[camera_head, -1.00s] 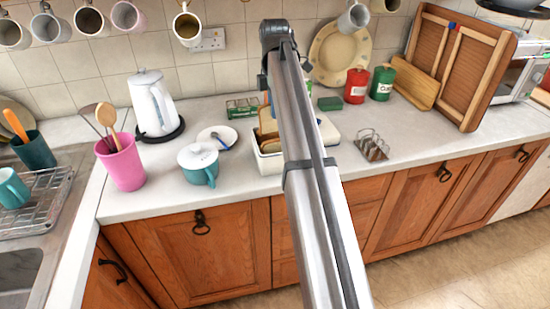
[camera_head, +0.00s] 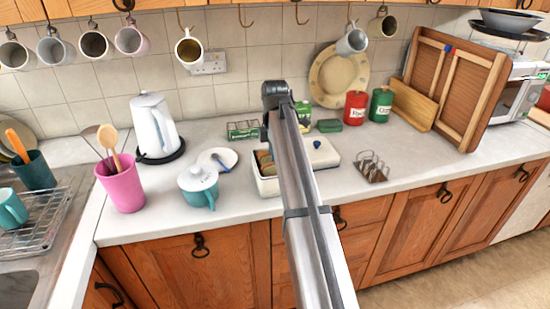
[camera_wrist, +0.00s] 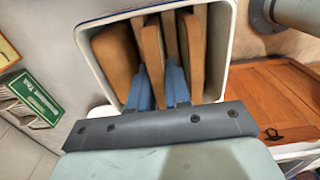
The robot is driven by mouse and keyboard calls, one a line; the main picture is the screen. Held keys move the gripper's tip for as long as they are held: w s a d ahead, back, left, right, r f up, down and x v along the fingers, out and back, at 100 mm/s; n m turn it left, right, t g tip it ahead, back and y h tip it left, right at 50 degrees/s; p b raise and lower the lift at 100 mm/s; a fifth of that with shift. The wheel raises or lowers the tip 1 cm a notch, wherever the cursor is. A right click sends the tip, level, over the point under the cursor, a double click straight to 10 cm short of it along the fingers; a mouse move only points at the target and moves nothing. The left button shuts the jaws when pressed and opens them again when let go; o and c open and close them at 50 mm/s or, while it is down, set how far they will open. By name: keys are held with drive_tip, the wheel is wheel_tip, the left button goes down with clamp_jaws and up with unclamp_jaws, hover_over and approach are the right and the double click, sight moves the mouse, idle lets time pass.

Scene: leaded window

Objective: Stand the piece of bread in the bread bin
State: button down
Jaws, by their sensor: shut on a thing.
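The bread bin (camera_head: 268,188) is an open white box on the worktop, partly hidden behind my arm. In the wrist view its dark blue rim (camera_wrist: 229,40) surrounds several upright brown bread slices. My gripper (camera_wrist: 160,76) reaches into the bin with its blue fingers either side of one piece of bread (camera_wrist: 153,52), shut on it. That piece stands roughly upright between other slices, with one slice (camera_wrist: 113,60) to its left and another (camera_wrist: 192,50) to its right. Whether it touches the bin floor is hidden. In the head view the fingers are hidden by my arm.
The white lid (camera_head: 322,155) with a blue knob lies right of the bin. A toast rack (camera_head: 371,167) stands further right. A teal pot (camera_head: 199,187) and a small plate (camera_head: 217,159) are on the left. Mugs hang above, and a plate leans on the wall.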

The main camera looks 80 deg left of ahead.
drive_tip(key=shift+f, duration=0.4)
drive_tip(key=shift+f, duration=0.1)
drive_tip(key=c, duration=1.4)
unclamp_jaws()
drive_tip(key=shift+o, duration=0.2)
wheel_tip(320, 180, up, 12)
drive_tip(key=shift+r, duration=0.1)
